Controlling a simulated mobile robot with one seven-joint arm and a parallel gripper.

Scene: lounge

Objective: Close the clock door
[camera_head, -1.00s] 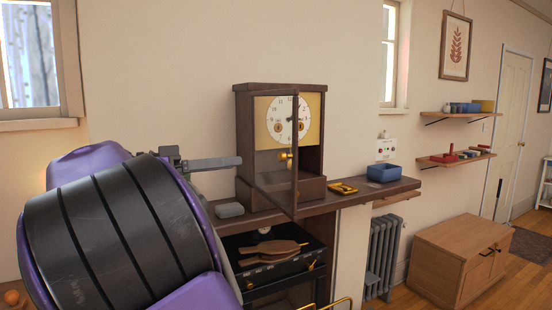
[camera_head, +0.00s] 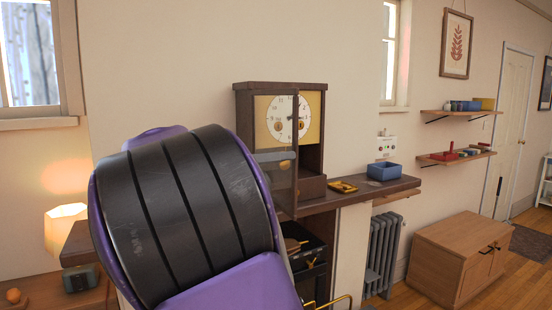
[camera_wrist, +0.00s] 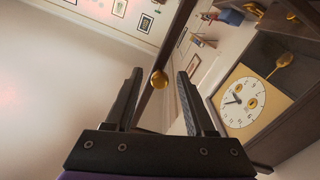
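The brown wooden clock (camera_head: 311,88) stands on the shelf. Its glazed door (camera_head: 294,190) stands open, swung out from the left side, with its free edge across the front of the dial. The door's gold knob (camera_head: 286,165) is near that free edge. In the wrist view the knob (camera_wrist: 159,79) and door frame (camera_wrist: 178,35) appear between the fingertips of my gripper (camera_wrist: 159,74). The fingers are apart, with visible gaps beside the knob; contact is not clear. The clock face (camera_wrist: 240,101) is at the right there. My arm hides most of the gripper (camera_head: 273,156) in the head view.
The shelf (camera_head: 345,199) also holds a gold tray (camera_head: 343,187) and a blue bin (camera_head: 384,172) right of the clock. A black stove (camera_head: 311,245) is below. A lit lamp (camera_head: 66,228) is at left. My arm covers the shelf's left part.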

